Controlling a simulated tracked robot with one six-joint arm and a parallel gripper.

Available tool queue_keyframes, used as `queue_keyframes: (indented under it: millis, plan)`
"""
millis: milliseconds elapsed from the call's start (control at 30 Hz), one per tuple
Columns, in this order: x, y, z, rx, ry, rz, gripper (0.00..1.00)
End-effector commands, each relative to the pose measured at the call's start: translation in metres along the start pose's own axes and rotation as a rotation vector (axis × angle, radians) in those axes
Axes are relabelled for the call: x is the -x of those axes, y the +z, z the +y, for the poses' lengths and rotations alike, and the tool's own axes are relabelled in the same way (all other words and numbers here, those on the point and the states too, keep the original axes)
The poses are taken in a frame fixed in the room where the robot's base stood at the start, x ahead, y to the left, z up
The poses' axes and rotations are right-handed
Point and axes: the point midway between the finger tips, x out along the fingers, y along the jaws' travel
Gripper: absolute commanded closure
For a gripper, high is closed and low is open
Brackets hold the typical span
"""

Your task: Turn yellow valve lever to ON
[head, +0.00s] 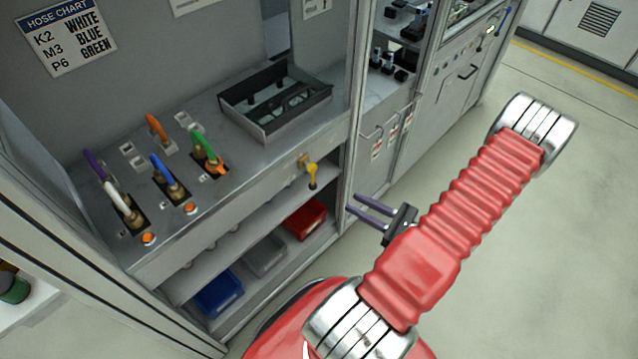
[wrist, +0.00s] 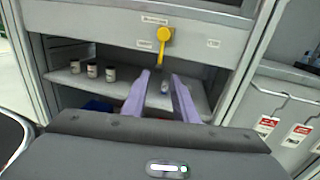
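The yellow valve lever (head: 312,176) is on the front panel below the bench top, at its right end. Its handle hangs downward from its pivot. It also shows in the wrist view (wrist: 162,45), with small labels above and to both sides, too small to read. My gripper (head: 349,202) is to the right of the lever in the head view, apart from it. In the wrist view its two purple fingers (wrist: 165,78) are spread open with nothing clearly between them, and the lever lies beyond their tips.
Under the bench, a shelf (wrist: 75,84) bears several small bottles, with blue (head: 217,294), grey (head: 265,255) and red (head: 305,220) bins below. Coloured hoses and a black tray (head: 262,123) are on the bench top. A cabinet with red-marked tags (wrist: 298,135) stands at right. Open floor lies right.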

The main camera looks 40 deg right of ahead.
Motion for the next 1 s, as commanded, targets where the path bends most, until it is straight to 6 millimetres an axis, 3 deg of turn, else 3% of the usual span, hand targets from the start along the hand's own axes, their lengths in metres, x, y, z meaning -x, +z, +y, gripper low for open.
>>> queue_keyframes:
  millis: [367, 1000]
  plan:
    - [-0.016, 0.000, 0.001, 0.000, 0.005, 0.000, 0.74]
    - [-0.085, 0.000, 0.002, 0.000, 0.007, 0.001, 0.74]
